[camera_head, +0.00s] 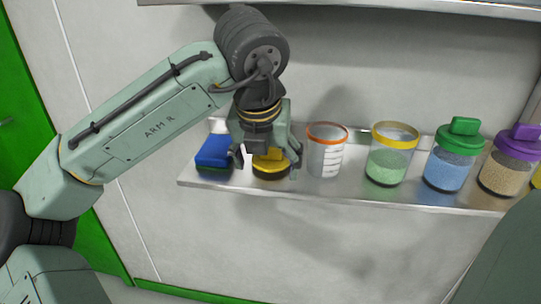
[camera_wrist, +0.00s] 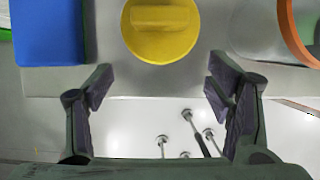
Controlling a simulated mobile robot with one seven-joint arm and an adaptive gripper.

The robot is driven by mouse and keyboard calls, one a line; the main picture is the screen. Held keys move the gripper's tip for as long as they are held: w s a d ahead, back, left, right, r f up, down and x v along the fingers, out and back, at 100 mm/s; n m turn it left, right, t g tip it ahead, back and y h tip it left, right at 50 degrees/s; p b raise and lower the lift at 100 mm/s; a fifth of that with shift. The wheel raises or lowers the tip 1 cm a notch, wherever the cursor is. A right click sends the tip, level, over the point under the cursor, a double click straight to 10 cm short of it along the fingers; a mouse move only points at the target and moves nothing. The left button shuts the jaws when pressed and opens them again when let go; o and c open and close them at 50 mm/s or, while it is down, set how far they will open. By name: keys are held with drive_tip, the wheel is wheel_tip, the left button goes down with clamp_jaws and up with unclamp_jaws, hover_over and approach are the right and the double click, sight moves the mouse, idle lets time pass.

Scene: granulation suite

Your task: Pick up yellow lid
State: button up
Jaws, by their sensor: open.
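The yellow lid (camera_head: 270,161) lies on the metal shelf (camera_head: 240,189) between a blue block and an orange-rimmed cup. In the wrist view the lid (camera_wrist: 161,28) is round with a raised bar grip across its top, and its upper edge is cut off by the frame. My gripper (camera_head: 266,162) is over the lid in the head view, and its fingers partly hide it. In the wrist view my gripper (camera_wrist: 158,88) is open and empty. Its two fingers are spread wider than the lid, and their tips show below it in the picture, apart from it.
The blue block (camera_head: 213,152) is close on the left. The clear orange-rimmed cup (camera_head: 325,158) is close on the right. Farther right stand a yellow-rimmed jar (camera_head: 390,165) of green grains, a green-lidded jar (camera_head: 449,170) and a purple-lidded jar (camera_head: 503,173). A wall is behind, and another shelf (camera_head: 350,8) is above.

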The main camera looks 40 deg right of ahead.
sight(271, 150)
drive_tip(key=shift+w+d, duration=0.45)
drive_tip(key=shift+d, duration=0.05)
drive_tip(key=w+d, duration=0.1)
drive_tip(key=w+d+p, duration=0.1)
drive_tip(key=d, duration=0.1)
drive_tip(key=shift+w+f, duration=0.3)
drive_tip(key=shift+f, duration=0.3)
drive_tip(key=shift+d, duration=0.1)
drive_tip(key=shift+c, duration=0.6)
drive_tip(key=c, duration=0.7)
drive_tip(key=shift+r, duration=0.1)
